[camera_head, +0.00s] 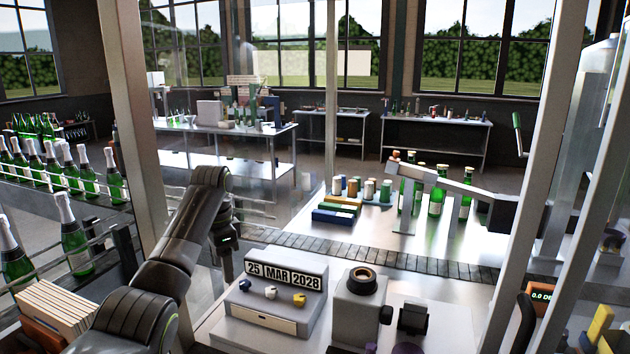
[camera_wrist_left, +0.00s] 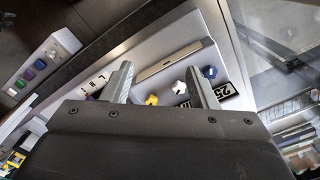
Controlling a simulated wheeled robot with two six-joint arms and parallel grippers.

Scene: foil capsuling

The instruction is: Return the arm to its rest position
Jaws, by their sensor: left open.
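My left arm (camera_head: 160,275) rises from the lower left of the head view, bends at the top, and its wrist hangs down beside the date block. My left gripper (camera_head: 228,276) is small and dark there, left of the date block. In the left wrist view the two grey fingers of my left gripper (camera_wrist_left: 160,86) stand wide apart with nothing between them. The date block (camera_head: 285,278) reads 25 MAR 2028 and has small blue, white and yellow knobs; it lies beyond the fingers in the wrist view (camera_wrist_left: 172,60). My right gripper is not in view.
A grey machine with a round dark opening (camera_head: 359,295) stands right of the date block. A conveyor (camera_head: 390,258) runs behind. Green bottles (camera_head: 75,235) line the left. Metal frame posts (camera_head: 130,120) stand near my arm. A stack of cartons (camera_head: 50,310) sits lower left.

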